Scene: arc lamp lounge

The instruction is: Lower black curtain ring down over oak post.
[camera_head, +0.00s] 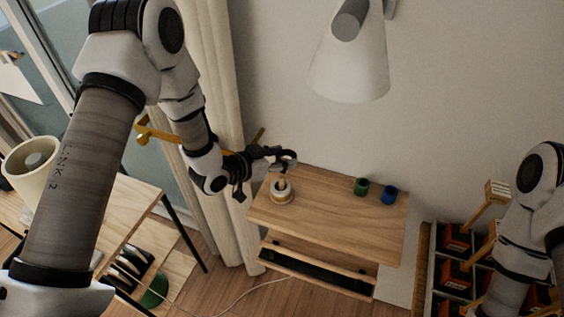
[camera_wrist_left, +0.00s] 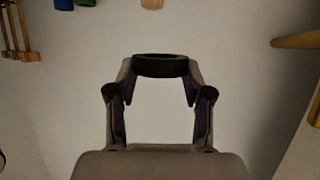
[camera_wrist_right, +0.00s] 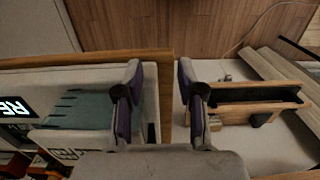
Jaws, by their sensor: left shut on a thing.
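The black curtain ring (camera_head: 287,160) is in my left gripper (camera_head: 279,157), which is shut on it. In the left wrist view the ring (camera_wrist_left: 160,66) spans between the two fingertips, seen nearly edge-on. The oak post (camera_head: 281,182) stands upright on a pale round base (camera_head: 281,194) at the left end of the wooden table. In the head view the ring shows just above the post's top, apart from it; exact alignment cannot be told. My right gripper (camera_wrist_right: 160,78) is open and empty in the right wrist view, away from the post.
A green cup (camera_head: 361,187) and a blue cup (camera_head: 389,195) stand to the right on the tabletop (camera_head: 335,220). A white lamp shade (camera_head: 348,65) hangs above. A curtain (camera_head: 215,110) is behind my left arm. A crate of boxes (camera_head: 455,255) stands at right.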

